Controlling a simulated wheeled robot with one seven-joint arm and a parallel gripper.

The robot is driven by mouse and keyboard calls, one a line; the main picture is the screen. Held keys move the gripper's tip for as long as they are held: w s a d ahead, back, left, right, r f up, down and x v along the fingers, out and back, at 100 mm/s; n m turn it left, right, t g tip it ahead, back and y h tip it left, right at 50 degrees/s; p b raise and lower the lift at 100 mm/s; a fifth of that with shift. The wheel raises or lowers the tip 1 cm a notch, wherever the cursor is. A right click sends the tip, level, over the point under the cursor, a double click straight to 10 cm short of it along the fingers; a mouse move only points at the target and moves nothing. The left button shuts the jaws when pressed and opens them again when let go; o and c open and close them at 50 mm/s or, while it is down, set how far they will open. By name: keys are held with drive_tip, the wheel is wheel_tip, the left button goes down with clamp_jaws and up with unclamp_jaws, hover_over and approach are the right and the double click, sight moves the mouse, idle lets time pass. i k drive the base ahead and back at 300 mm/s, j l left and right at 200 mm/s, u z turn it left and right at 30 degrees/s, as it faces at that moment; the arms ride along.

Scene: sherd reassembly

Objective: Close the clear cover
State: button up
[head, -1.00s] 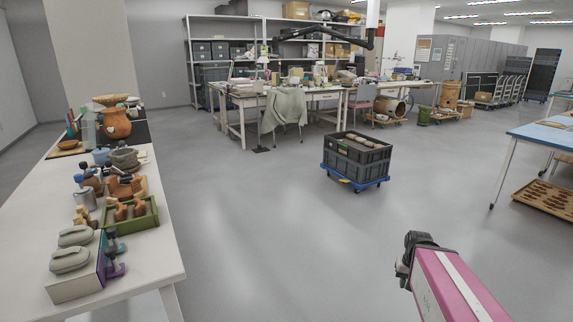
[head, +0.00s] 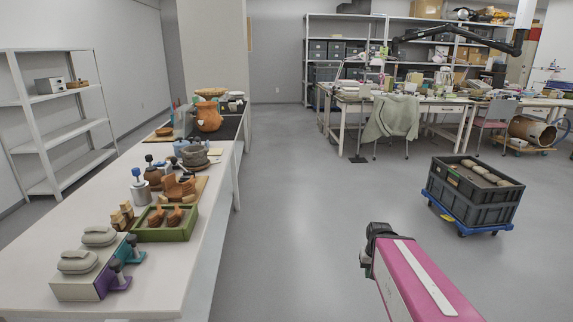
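I cannot make out a clear cover anywhere in the head view. My pink arm comes up from the bottom edge right of centre, and its black end (head: 378,241) is over the open floor, away from the tables. No fingers can be made out at that end, so I cannot tell whether my gripper is open or shut or holds anything.
Grey crates (head: 470,195) sit on a blue dolly at right. Workbenches (head: 430,103) are at the back. The middle floor is clear.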

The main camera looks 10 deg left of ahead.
sight(189, 128)
drive_tip(key=i+u, duration=0.4)
drive_tip(key=i+l+u, duration=0.65)
drive_tip(key=i+u, duration=0.15)
drive_tip(key=i+l+u, duration=0.5)
drive_tip(key=l, duration=0.2)
drive_tip(key=i+l, duration=0.2)
drive_tip(key=i+l+u, duration=0.15)
drive_tip(key=l, duration=0.25)
